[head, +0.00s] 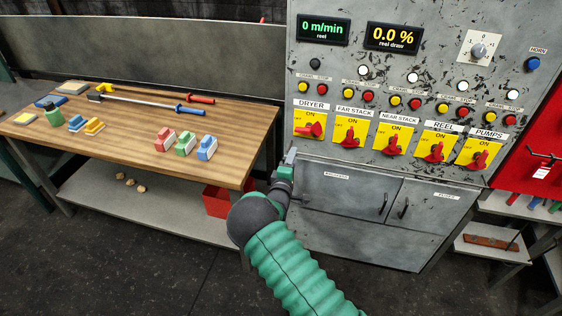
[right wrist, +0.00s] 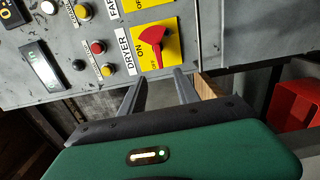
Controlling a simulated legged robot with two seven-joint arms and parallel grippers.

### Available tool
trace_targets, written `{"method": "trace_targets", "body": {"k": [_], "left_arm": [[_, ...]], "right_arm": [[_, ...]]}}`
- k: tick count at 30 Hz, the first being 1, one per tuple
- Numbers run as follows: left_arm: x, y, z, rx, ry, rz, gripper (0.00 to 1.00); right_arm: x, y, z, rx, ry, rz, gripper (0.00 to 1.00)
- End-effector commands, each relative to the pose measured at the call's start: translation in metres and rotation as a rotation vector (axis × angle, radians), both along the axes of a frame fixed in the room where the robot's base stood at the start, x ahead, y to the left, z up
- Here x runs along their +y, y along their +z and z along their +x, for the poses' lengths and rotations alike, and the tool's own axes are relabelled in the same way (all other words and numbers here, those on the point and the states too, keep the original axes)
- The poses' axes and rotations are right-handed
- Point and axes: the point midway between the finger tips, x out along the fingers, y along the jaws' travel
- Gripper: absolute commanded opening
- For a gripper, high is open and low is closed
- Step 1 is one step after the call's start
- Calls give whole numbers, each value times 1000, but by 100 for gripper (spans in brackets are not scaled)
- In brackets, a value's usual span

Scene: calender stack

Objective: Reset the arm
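My right arm, in a green ribbed sleeve, reaches up from the bottom of the head view. Its gripper (head: 290,157) is in front of the panel's lower left edge, below the DRYER switch (head: 310,130). In the right wrist view the two fingers of my right gripper (right wrist: 160,80) are apart with nothing between them. The red DRYER knob also shows there just beyond the fingertips (right wrist: 152,47), on its yellow plate, not touched as far as I can tell. My left gripper is not in view.
A grey control panel (head: 345,82) with several red-knobbed switches stands ahead. A wooden table (head: 130,135) at left holds several coloured blocks and long-handled tools. A red bin (head: 216,200) sits below it. Grey cabinet doors (head: 345,192) are under the panel. A red board (head: 540,150) is at far right.

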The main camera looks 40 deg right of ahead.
Motion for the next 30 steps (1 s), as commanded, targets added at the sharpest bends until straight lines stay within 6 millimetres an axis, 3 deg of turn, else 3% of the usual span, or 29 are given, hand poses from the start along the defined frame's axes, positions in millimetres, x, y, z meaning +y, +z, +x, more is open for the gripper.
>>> {"method": "trace_targets", "body": {"k": [14, 17, 19, 20, 23, 26, 27, 30], "left_arm": [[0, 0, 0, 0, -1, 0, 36], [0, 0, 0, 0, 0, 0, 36], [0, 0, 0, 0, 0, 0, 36], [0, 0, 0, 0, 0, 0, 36], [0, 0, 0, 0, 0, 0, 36], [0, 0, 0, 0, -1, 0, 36], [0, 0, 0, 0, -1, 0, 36], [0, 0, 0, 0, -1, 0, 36]], "right_arm": [[14, 7, 0, -1, 1, -10, 38], [17, 4, -2, -10, 11, 79, 38], [28, -2, -7, -22, 28, 256, 38], [38, -6, -11, -27, 35, 361, 38], [97, -19, -40, -14, 45, 781, 38], [171, -21, -93, 55, 1, 1156, 38], [198, -20, -119, 97, -30, 1266, 38], [251, -14, -190, 209, -139, 1453, 38]]}}
